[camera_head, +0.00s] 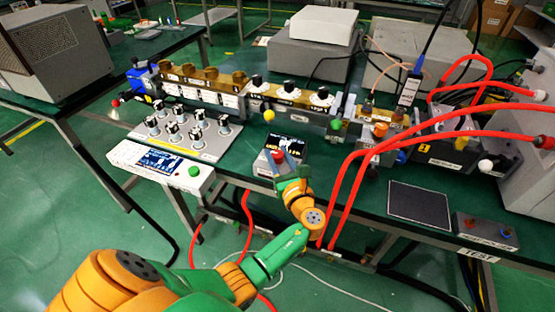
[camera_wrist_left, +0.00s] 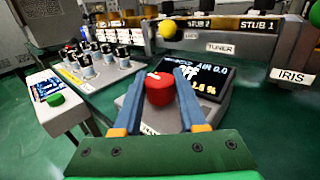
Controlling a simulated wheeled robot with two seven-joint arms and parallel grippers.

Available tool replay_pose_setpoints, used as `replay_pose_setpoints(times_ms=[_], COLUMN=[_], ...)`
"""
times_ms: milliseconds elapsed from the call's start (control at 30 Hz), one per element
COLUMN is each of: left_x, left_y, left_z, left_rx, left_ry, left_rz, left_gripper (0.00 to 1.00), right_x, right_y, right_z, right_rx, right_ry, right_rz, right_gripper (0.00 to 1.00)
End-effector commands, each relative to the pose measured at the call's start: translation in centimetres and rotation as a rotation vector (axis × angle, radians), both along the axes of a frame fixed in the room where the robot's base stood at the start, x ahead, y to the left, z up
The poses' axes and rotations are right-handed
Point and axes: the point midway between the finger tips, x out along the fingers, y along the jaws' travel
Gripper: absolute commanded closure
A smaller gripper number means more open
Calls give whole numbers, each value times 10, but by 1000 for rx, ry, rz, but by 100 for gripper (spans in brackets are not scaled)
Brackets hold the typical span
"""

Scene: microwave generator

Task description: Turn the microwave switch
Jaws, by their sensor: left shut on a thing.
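The microwave switch is a red knob (camera_wrist_left: 158,88) on a small grey box (camera_head: 261,167) with a black display (camera_head: 290,143) that shows lit text. The box stands near the front edge of the green table. My left gripper (camera_head: 279,156) reaches it from the front. In the left wrist view, the blue fingers of my left gripper (camera_wrist_left: 159,76) lie on both sides of the red knob and are shut on it. The gripper partly hides the knob in the head view. My right gripper is not in view.
A knob panel (camera_head: 160,143) and a white meter with a green button (camera_head: 194,171) stand to the left. The waveguide row with black dials (camera_head: 290,88) runs behind. Red hoses (camera_head: 352,170) hang close on the right. A dark pad (camera_head: 419,204) lies farther right.

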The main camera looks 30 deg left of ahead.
Motion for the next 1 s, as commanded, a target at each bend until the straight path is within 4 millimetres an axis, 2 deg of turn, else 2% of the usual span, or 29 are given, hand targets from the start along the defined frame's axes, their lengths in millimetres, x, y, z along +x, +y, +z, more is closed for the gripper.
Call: replay_pose_setpoints(times_ms=[200,767,800,900,1000], left_x=[0,0,0,0,0], left_y=[0,1,1,1,1], left_z=[-1,1,1,1,1], left_rx=[0,1,1,1,0], left_ry=[-2,-2,-2,-2,-1], left_rz=[68,97,97,97,97], left_gripper=[100,100,54,29,29], right_x=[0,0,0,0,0], right_y=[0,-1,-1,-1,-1], right_z=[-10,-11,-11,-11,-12], right_rx=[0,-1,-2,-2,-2], right_ry=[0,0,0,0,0], right_rz=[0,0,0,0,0], right_gripper=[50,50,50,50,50])
